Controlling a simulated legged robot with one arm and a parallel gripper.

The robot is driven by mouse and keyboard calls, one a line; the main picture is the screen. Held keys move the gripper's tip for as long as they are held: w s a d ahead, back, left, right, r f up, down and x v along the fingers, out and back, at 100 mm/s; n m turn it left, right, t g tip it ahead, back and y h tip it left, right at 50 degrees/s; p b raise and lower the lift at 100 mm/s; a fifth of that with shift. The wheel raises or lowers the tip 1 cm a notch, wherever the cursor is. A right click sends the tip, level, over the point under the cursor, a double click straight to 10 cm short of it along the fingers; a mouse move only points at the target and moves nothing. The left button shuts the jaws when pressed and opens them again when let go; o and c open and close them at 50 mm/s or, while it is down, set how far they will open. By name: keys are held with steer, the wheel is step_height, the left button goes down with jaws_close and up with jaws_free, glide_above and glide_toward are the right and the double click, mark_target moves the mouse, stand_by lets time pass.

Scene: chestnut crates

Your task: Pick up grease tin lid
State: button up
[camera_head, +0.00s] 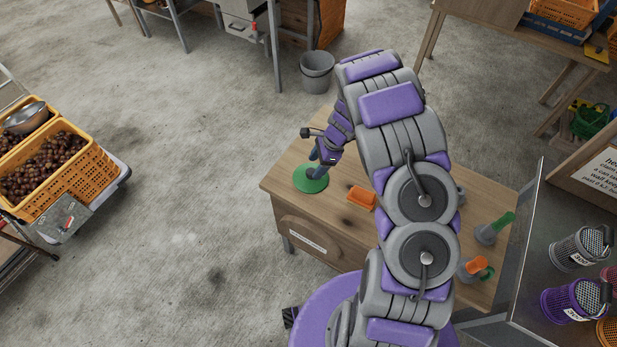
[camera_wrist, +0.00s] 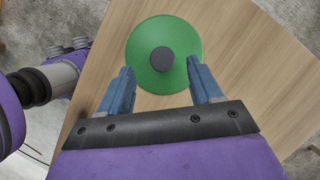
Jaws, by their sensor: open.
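The grease tin lid looks to be the round green disc (camera_head: 311,179) with a dark grey knob, lying flat near the left corner of the wooden table. It also shows in the wrist view (camera_wrist: 140,50), where the knob stands at its middle. My gripper (camera_wrist: 158,78) is open, its two blue fingers apart on either side of the lid's near part, with the knob just beyond the fingertips. In the head view my gripper (camera_head: 316,160) hangs over the lid. I cannot tell whether the fingers touch the lid.
The wooden table (camera_head: 290,222) also bears an orange block (camera_head: 361,198) right of the lid and a grey tool with a green handle (camera_head: 494,229) further right. A grey bucket (camera_head: 317,72) stands on the floor behind. Yellow crates of chestnuts (camera_head: 72,189) stand far left.

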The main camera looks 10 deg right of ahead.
mark_target(312, 171)
steer(key=f, duration=0.3)
steer(key=shift+w+a+f+b, duration=0.15)
steer(key=shift+w+f+b, duration=0.15)
steer(key=shift+b, duration=0.1)
steer(key=shift+a+f, duration=0.1)
steer(key=shift+f, duration=0.1)
steer(key=shift+a, duration=0.6)
steer(key=shift+f, duration=0.1)
steer(key=shift+c, duration=1.4)
steer(key=shift+d, duration=0.4)
steer(key=c, duration=0.6)
steer(key=shift+a, duration=0.1)
steer(key=shift+c, duration=1.3)
steer(key=shift+a, duration=0.2)
